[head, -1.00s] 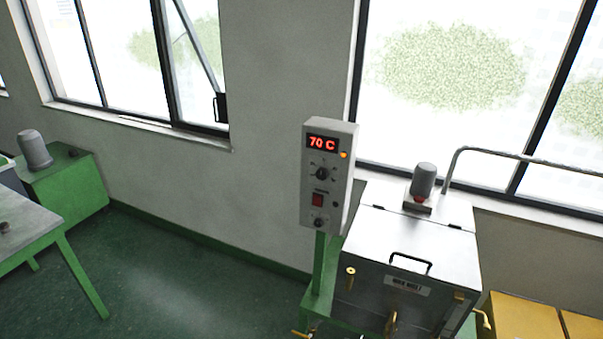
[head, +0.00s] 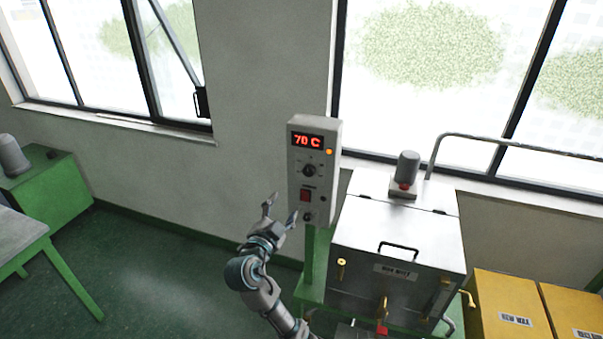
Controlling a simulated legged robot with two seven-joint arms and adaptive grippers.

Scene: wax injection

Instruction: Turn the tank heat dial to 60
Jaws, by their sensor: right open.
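The grey control box (head: 313,165) stands on a green post. Its red display (head: 307,141) reads 70 C. My right gripper (head: 281,207) is open and empty. Its fingers point up, in front of the box's lower left part, below and left of the heat dial. One fingertip overlaps the panel near the small knob; I cannot tell whether it touches. My left gripper is not in view.
The metal tank (head: 397,250) stands right of the box, with a lid handle, brass valves and a motor (head: 407,170) on top. Yellow boxes (head: 505,305) are at the lower right. A grey-topped table (head: 25,240) is at the left. The floor between is clear.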

